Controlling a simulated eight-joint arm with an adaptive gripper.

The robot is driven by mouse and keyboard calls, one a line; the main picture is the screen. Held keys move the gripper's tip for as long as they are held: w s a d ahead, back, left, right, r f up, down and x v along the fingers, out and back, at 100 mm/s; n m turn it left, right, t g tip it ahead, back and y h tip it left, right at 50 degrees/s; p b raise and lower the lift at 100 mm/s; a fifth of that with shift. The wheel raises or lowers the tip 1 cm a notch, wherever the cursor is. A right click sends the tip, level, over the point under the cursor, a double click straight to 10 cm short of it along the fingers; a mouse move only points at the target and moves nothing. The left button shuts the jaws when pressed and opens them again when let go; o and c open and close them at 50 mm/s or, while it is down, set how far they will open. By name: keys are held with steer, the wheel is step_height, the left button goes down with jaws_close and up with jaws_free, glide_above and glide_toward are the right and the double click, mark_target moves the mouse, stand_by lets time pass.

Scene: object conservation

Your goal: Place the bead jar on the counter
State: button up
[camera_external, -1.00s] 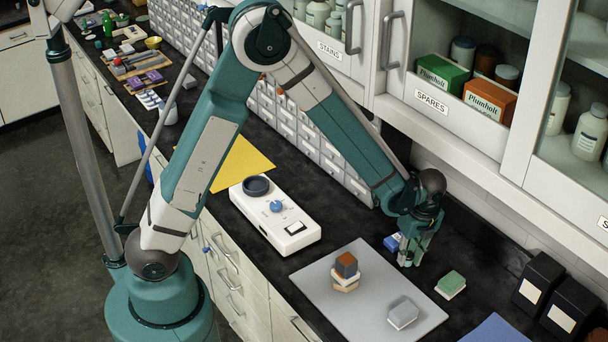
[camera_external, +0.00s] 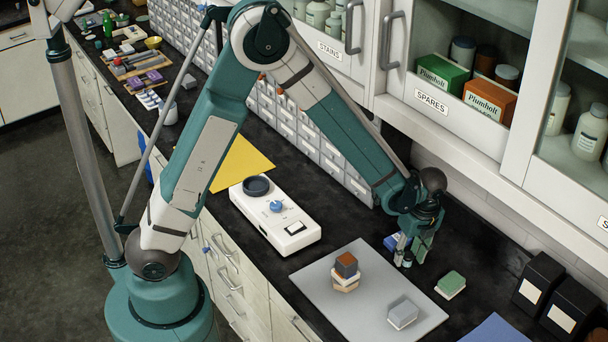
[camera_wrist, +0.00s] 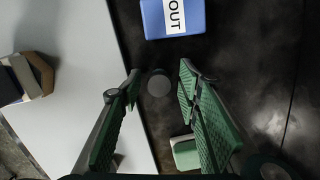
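My gripper (camera_external: 414,250) is over the dark counter (camera_external: 470,235), just past the far right edge of the grey board. In the wrist view, my gripper (camera_wrist: 158,82) is open, with its two green-padded fingers apart. A small round grey top (camera_wrist: 158,85), which looks like the bead jar's lid, shows between the fingers with a gap on both sides. In the external view, the small jar (camera_external: 407,261) is low at the fingertips and partly hidden by them. It appears to stand upright on the counter beside the board.
The grey board (camera_external: 330,301) holds a stack of small blocks (camera_external: 346,273) and a grey block (camera_external: 403,314). A blue box marked "OUT" (camera_wrist: 172,20) is close to the jar. A green block (camera_external: 451,284) lies to the right. Black boxes (camera_external: 540,280) stand farther right.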

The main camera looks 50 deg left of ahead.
mark_target(407, 252)
steer(key=shift+s+d+r, duration=0.1)
steer(key=shift+d+r, duration=0.1)
steer(key=shift+r, duration=1.6)
steer(key=n, duration=0.1)
steer(key=a+r+n+h, duration=0.1)
steer(key=shift+a+n+t, duration=0.3)
steer(key=s+a+r+n+t+h+b, duration=0.25)
steer(key=s+a+r+n, duration=0.45)
steer(key=a+r+n, duration=0.55)
steer(key=s+a+r+n+t+y+b, duration=0.1)
steer(key=s+a+r+n+t, duration=0.1)
steer(key=s, duration=0.7)
steer(key=s+a+r+n+t+y, duration=0.1)
steer(key=s+a+r+n+t, duration=0.1)
steer(key=s+a, duration=0.4)
steer(key=shift+s+a+r+n+b, duration=0.15)
steer(key=shift+s+r+n+b, duration=0.2)
steer(key=shift+s+r+n, duration=0.8)
